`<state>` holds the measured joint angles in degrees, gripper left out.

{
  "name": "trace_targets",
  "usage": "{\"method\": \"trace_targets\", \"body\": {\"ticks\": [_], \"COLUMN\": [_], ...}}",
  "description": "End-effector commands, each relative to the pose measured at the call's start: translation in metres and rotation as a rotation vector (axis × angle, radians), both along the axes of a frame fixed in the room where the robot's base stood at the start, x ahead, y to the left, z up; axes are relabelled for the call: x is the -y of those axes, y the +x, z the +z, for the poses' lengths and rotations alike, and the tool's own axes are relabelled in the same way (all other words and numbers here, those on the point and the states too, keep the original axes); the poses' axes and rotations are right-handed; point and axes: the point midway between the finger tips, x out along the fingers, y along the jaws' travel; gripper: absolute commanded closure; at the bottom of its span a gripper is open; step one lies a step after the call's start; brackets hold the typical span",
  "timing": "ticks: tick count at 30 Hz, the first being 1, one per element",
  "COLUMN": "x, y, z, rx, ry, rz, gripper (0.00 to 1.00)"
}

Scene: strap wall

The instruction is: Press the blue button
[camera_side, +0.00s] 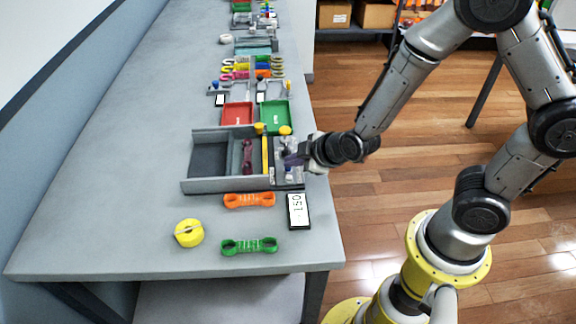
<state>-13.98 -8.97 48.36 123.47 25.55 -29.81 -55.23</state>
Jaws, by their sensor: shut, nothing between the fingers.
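My gripper (290,159) is at the right end of the grey box, low over a small panel (290,184) with light and dark parts on it. Its fingers are shut and hold nothing. A small bluish-purple patch shows at the fingertips; it is too small to tell whether this is the blue button or part of the gripper. I cannot make out the blue button clearly, and the gripper covers part of the panel. I cannot tell whether the fingertips touch the panel.
The grey box (228,185) holds a dark maroon strap (247,157) and a yellow bar. In front lie an orange strap (249,200), a green strap (249,246), a yellow roll (189,233) and a display (298,210). Red (237,114) and green trays (274,114) stand behind.

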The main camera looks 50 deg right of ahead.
Motion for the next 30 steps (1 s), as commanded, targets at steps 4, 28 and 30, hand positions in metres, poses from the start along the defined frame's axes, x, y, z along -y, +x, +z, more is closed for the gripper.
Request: {"method": "trace_targets", "body": {"ticks": [4, 28, 30], "x": [0.0, 0.0, 0.0], "y": [0.0, 0.0, 0.0], "z": [-0.001, 0.016, 0.016], "rx": [-0.001, 0.0, 0.0], "ry": [0.0, 0.0, 0.0], "rz": [0.0, 0.0, 0.0], "gripper": [1.0, 1.0, 1.0]}}
